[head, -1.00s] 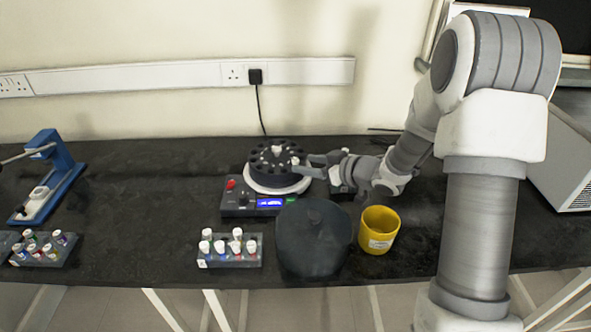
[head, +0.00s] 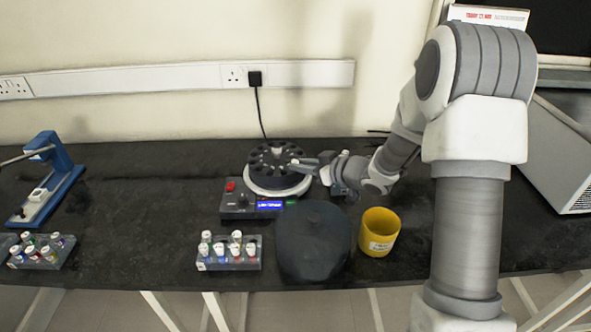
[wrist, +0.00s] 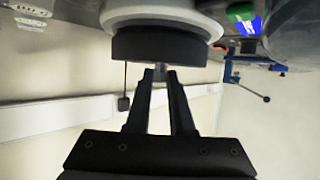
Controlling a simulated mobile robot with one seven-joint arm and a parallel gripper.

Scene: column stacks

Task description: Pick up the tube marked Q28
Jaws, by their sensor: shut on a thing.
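My gripper (head: 296,167) is at the right edge of the black rotor (head: 274,156) of the centrifuge. In the wrist view the two dark fingers (wrist: 162,74) are close together, with a small grey piece, apparently a tube (wrist: 161,77), between their tips. The rotor (wrist: 158,45) fills the space just beyond the tips there. Most of the held tube is hidden, and I cannot read any mark on it. Several capped tubes stand in the front rack (head: 229,264) and more in the left rack (head: 40,263); their marks are too small to read.
The centrifuge base (head: 237,206) has a lit blue display. Its dark round lid (head: 314,240) lies in front, beside a yellow cup (head: 379,232). A blue and white device (head: 50,180) stands at the left. The bench between that device and the centrifuge is clear.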

